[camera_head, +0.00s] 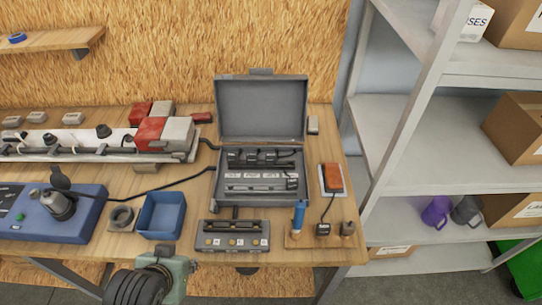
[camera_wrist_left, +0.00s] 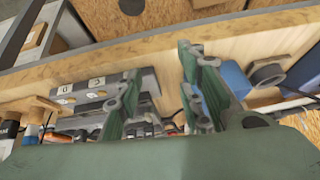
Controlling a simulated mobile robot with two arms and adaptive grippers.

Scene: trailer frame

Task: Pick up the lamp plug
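The lamp (camera_head: 333,177) is an orange-red block on a light plate, right of the open case. Its dark cord runs down to a small black plug (camera_head: 323,229) on a wooden block (camera_head: 297,241) near the table's front edge. I take this for the lamp plug. My left gripper (camera_head: 165,262) is at the front edge, well left of the plug. In the left wrist view, its green fingers (camera_wrist_left: 160,75) stand apart with nothing between them. I cannot make out the plug in that view. My right gripper is not in view.
A grey block (camera_head: 233,236), blue tray (camera_head: 161,215) and blue box (camera_head: 55,218) line the front. The open case (camera_head: 262,108) is behind; shelves (camera_head: 440,155) stand right.

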